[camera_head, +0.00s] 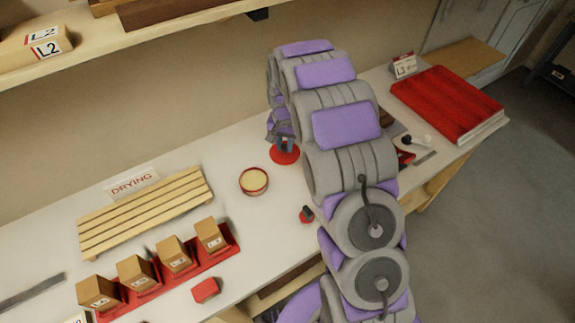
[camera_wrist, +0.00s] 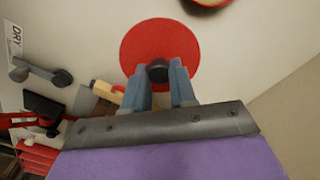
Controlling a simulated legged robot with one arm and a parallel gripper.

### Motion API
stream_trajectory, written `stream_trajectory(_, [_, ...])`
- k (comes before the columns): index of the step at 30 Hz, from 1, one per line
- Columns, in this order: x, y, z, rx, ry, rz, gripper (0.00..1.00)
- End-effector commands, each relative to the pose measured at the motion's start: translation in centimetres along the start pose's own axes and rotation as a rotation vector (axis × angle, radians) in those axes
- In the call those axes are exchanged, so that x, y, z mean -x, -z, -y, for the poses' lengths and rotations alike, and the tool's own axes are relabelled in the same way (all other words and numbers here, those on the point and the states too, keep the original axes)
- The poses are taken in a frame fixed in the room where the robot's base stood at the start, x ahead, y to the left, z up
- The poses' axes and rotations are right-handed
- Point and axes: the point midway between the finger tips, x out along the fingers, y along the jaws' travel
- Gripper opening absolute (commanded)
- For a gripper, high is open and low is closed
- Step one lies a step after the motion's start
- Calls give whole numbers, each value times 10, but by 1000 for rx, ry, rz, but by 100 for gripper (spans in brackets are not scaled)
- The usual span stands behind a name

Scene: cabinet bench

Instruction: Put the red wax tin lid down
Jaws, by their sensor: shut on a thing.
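The red wax tin lid (camera_head: 284,156) is a flat red disc beside the arm in the head view. In the wrist view the lid (camera_wrist: 134,46) faces me with its black knob (camera_wrist: 158,71) between my fingertips. My gripper (camera_wrist: 162,90) is shut on that knob. In the head view my gripper (camera_head: 281,143) is just above the lid, partly covered by my arm. I cannot tell whether the lid touches the bench. The open wax tin (camera_head: 254,181), round with a red rim and cream wax, stands left of the lid. Its edge shows in the wrist view (camera_wrist: 207,3).
A slatted drying rack (camera_head: 145,212) and several boxes on a red tray (camera_head: 228,238) stand to the left. A small red, black-topped object (camera_head: 306,215) and a red block (camera_head: 206,290) lie nearer. A red stack (camera_head: 447,103) is at the right. Bare bench surrounds the tin.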

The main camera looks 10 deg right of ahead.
Motion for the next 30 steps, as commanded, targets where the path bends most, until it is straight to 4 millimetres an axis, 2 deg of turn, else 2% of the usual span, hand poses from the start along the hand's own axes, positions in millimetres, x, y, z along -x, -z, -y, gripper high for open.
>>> stream_trajectory(6, [-42,-2,0,-1,-4,5,0])
stream_trajectory(13, [-63,-2,0,-1,-2,1,0])
stream_trajectory(18, [-85,-2,0,-1,-3,2,0])
stream_trajectory(29, [-89,-1,0,-1,-2,1,0])
stream_trajectory(30, [-89,-1,0,-1,-2,0,29])
